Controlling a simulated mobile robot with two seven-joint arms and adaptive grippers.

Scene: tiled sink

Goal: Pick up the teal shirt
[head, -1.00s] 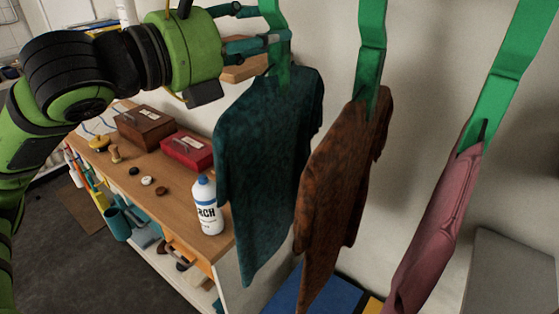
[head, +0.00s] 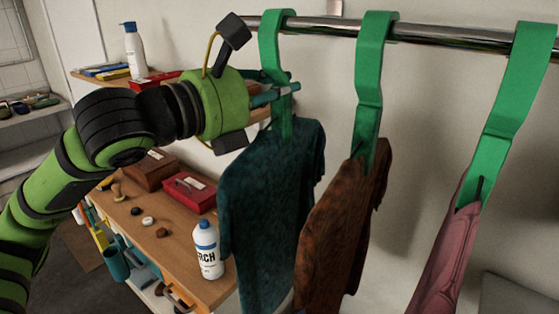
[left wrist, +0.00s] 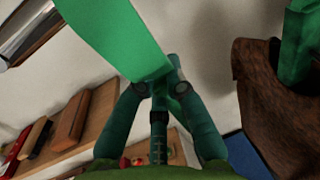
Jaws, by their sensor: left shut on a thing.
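The teal shirt (head: 265,200) hangs on a green hanger (head: 277,45) at the left of the row. The hanger's top is looped over the metal rail (head: 330,27). My left gripper (head: 288,88) is shut on the hanger's lower stem, just above the shirt's collar. In the left wrist view, the teal fingers (left wrist: 165,88) close on the green hanger (left wrist: 118,35); the shirt itself does not show there. My right gripper is not in view.
A brown shirt (head: 340,225) hangs close to the right of the teal one. A pink garment (head: 450,245) hangs farther right. Below left, a wooden bench (head: 185,255) carries a starch bottle (head: 208,250), a red box (head: 190,192) and a brown box (head: 148,170).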

